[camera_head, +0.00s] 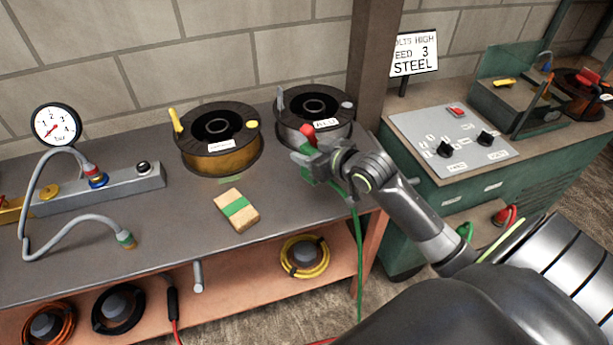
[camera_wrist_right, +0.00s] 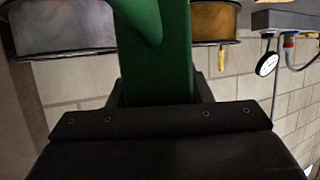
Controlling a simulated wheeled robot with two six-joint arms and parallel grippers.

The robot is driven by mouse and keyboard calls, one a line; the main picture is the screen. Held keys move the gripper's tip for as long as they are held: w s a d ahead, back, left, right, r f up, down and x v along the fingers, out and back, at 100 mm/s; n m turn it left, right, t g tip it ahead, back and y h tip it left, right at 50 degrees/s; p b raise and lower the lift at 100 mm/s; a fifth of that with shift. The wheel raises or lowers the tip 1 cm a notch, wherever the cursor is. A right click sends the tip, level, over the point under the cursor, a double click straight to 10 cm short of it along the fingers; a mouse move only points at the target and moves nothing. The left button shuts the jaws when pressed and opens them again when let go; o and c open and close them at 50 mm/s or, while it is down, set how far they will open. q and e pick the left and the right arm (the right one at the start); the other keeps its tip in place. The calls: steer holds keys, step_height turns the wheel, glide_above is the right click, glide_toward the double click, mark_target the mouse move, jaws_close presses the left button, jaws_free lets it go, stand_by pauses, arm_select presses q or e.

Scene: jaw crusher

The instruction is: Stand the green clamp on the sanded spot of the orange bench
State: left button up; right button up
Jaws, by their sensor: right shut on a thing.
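The green clamp (camera_head: 312,167) is held in my right gripper (camera_head: 326,157), in front of the silver wire spool. In the right wrist view the clamp (camera_wrist_right: 170,70) rises large and green between the jaws of the shut gripper. A green cable (camera_head: 358,255) hangs down from beside it past the bench's front edge. The orange bench (camera_head: 110,215) has a dark grey top and an orange frame and lower shelf. A faint greenish patch (camera_head: 230,180) shows on the top in front of the gold spool; I cannot tell whether it is the sanded spot. My left gripper is out of view.
A gold wire spool (camera_head: 219,140) and a silver one (camera_head: 312,118) stand at the back. A tan block with a green band (camera_head: 237,209) lies near the front. A gauge (camera_head: 56,126) and hose fittings stand left. A post (camera_head: 373,65) and control panel (camera_head: 450,140) are right.

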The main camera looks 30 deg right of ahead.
steer(key=shift+f, duration=2.85)
steer(key=shift+f+b, duration=0.1)
steer(key=shift+b, duration=0.25)
steer(key=o, duration=1.3)
steer(key=p+v, duration=0.1)
steer(key=v, duration=1.1)
